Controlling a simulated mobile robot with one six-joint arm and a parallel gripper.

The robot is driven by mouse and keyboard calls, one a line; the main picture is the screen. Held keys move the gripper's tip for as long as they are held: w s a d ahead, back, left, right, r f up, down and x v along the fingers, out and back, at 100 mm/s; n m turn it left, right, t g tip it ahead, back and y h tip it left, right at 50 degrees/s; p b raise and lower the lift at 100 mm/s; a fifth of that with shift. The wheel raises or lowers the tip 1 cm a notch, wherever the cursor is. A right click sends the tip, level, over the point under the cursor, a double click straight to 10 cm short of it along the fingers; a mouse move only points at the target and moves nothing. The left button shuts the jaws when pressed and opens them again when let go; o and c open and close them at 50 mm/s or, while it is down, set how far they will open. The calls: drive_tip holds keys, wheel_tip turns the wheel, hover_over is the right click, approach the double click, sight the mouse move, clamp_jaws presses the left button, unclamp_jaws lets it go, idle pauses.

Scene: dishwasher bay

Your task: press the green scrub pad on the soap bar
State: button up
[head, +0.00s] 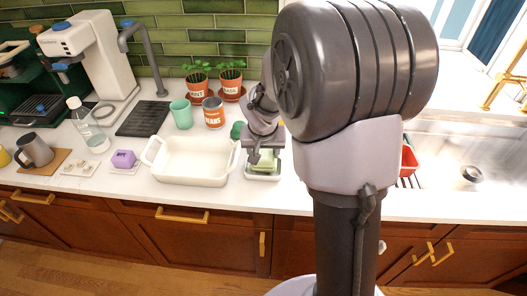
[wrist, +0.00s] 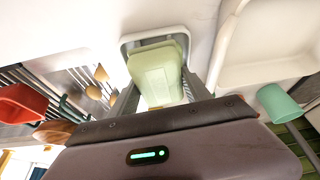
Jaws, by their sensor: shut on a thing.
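My gripper (head: 265,155) points down over a small white dish (head: 262,177) on the counter, right of the cream basin. It is shut on a pale green block, which I take for the scrub pad (wrist: 156,76); the pad sits between the fingers in the wrist view. The dish (wrist: 130,44) surrounds it there. Most of the soap is hidden under the pad. I cannot tell whether the two touch.
The cream basin (head: 158,177) stands close on the left. A teal cup (head: 181,114), a beans can (head: 213,113) and two potted herbs (head: 197,82) stand behind. A dark green object (head: 237,130) is just behind my gripper. A red container (head: 408,161) and the sink are right.

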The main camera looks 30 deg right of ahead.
sight(264, 151)
wheel_tip(264, 151, up, 6)
drive_tip(key=p, duration=0.3)
drive_tip(key=shift+r+p, duration=0.15)
drive_tip(key=shift+p, duration=0.25)
